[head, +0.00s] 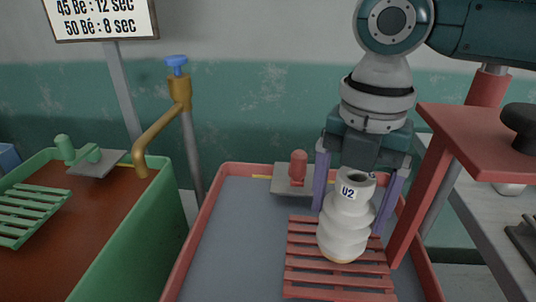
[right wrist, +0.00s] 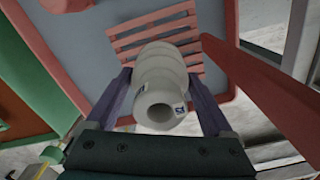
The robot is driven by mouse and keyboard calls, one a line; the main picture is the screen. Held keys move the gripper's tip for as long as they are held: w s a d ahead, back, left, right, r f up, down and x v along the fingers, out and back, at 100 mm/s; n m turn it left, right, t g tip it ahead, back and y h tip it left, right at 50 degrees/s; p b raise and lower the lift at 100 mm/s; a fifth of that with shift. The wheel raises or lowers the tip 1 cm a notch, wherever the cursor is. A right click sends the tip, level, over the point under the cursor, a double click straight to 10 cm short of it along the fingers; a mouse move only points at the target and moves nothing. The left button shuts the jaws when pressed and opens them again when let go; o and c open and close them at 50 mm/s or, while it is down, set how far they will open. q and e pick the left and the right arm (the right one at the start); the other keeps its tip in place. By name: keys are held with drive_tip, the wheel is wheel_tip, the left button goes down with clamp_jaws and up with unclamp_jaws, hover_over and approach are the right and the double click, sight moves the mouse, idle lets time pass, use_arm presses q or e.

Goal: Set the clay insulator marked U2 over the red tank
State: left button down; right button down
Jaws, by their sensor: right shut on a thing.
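The white ribbed clay insulator marked U2 (head: 343,230) is upright between the fingers of my right gripper (head: 356,195), which is shut on it near its top. It also shows in the right wrist view (right wrist: 162,75), with its open top end towards the camera. The insulator is above the red tank (head: 192,245), over the red slatted rack (head: 300,270). I cannot tell whether its lower end touches the slats. The rack also shows in the right wrist view (right wrist: 128,41). My left gripper is not in view.
A green tank (head: 150,225) with a green slatted rack (head: 35,205) stands at the left. A brass tap (head: 160,125) with a blue handle rises between the tanks. A red stand (head: 480,140) is close to my right arm. A grey bench (head: 480,225) is at the right.

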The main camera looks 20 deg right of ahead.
drive_tip(key=shift+f, duration=0.8)
drive_tip(key=shift+f, duration=0.15)
unclamp_jaws()
